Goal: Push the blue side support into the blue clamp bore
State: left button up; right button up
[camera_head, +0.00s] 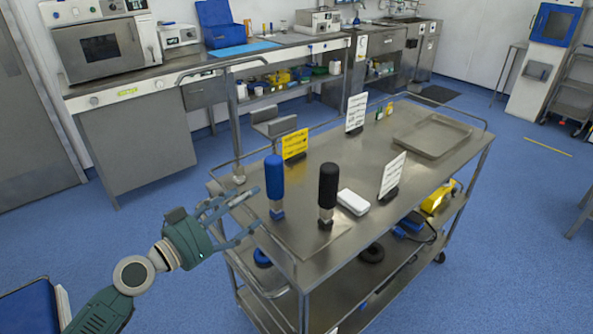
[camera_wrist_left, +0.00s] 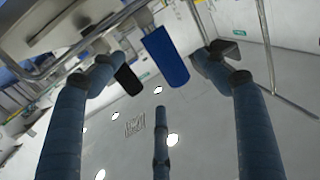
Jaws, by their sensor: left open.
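The blue side support (camera_head: 274,178) stands upright near the left end of the steel cart top, above a small metal clamp (camera_head: 277,212). Whether it is fully seated in the bore cannot be told. In the left wrist view the blue side support (camera_wrist_left: 166,57) appears ahead, between the spread outer fingers. My left gripper (camera_head: 246,211) is open and empty at the cart's left edge, just left of the blue support, with its fingers pointing toward it. It also shows in the left wrist view (camera_wrist_left: 158,88). My right gripper is not in view.
A black support (camera_head: 328,184) stands upright right of the blue one. A white box (camera_head: 353,202), label signs (camera_head: 393,174) and a steel tray (camera_head: 432,136) are on the cart (camera_head: 350,235). Its rail (camera_head: 232,172) runs along the left end. A counter stands behind.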

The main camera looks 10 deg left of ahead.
aim_at(271, 180)
pick_arm(q)
jog(key=w+d+p, duration=0.1)
jog(key=w+d+r, duration=0.1)
jog(key=w, duration=0.1)
jog(key=w+d+p, duration=0.1)
jog(key=shift+w+r+p, duration=0.35)
jog(key=p+x, duration=0.2)
jog(key=x, duration=0.2)
jog(key=shift+w+r, duration=0.15)
jog(key=shift+w, duration=0.1)
jog(key=shift+w+d, duration=0.15)
jog(key=shift+w, duration=0.15)
jog(key=shift+w+d+f, duration=0.15)
jog(key=shift+f, duration=0.1)
jog(key=shift+r, duration=0.1)
jog(key=c, duration=1.4)
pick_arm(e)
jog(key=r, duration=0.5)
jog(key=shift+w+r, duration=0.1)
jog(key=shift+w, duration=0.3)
pick_arm(q)
jog(key=shift+o, duration=0.2)
jog(key=shift+r, duration=0.1)
